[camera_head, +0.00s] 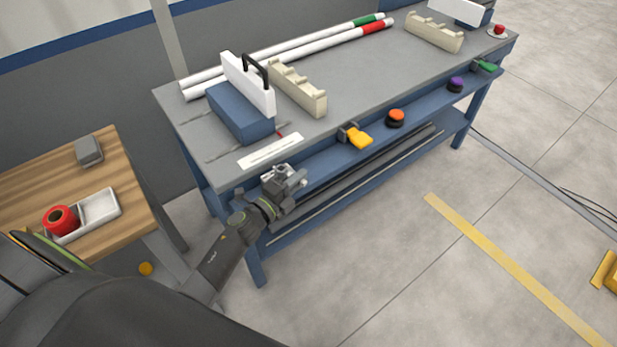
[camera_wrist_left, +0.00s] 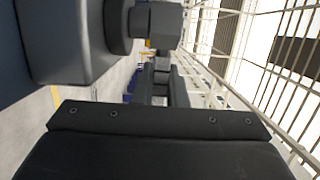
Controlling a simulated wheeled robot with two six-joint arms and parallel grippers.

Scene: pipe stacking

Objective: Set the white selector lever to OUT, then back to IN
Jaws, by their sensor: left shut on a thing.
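My left gripper (camera_head: 287,178) is at the front ledge of the grey-topped workbench, at its near left end. It is shut on the white selector lever, which the jaws and wrist mostly hide. Only pale parts show around the fingers, so I cannot tell whether the lever stands at IN or OUT. A white label strip (camera_head: 270,151) lies on the bench top just behind the gripper. The left wrist view is mostly filled by dark arm and gripper parts, and no lever is clear there. My right gripper is not in view.
Along the blue ledge (camera_head: 429,107) sit a yellow lever (camera_head: 360,139), an orange knob (camera_head: 396,116), a purple knob (camera_head: 456,83) and a green lever (camera_head: 486,66). A blue block with a white, black-handled plate (camera_head: 248,86) stands behind. A wooden table (camera_head: 112,163) is left.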

